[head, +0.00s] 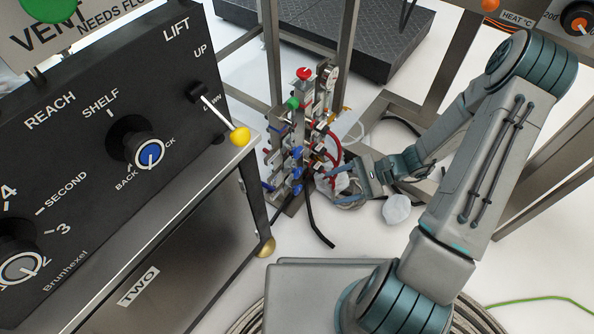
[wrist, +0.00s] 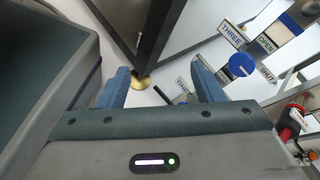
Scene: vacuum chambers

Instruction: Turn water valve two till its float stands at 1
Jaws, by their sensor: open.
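A rack of water valves (head: 297,150) stands on the floor in the head view, with blue handles, red hoses, and a red and a green knob on top. In the wrist view a round blue valve knob (wrist: 241,65) sits beside plates reading THREE, OPEN and SHUT. I cannot tell which handle is valve two, and no float reading is legible. My gripper (head: 352,178) is open, low at the right side of the rack; its spread blue fingers (wrist: 162,84) hold nothing in the wrist view.
A black control panel (head: 110,120) on a cabinet marked TWO (head: 138,288) stands at left; its yellow-tipped lever (head: 240,136) juts toward the rack. Metal frame posts (head: 345,50) rise behind the rack. Crumpled clear plastic (head: 397,209) and a black hose (head: 318,225) lie near my gripper.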

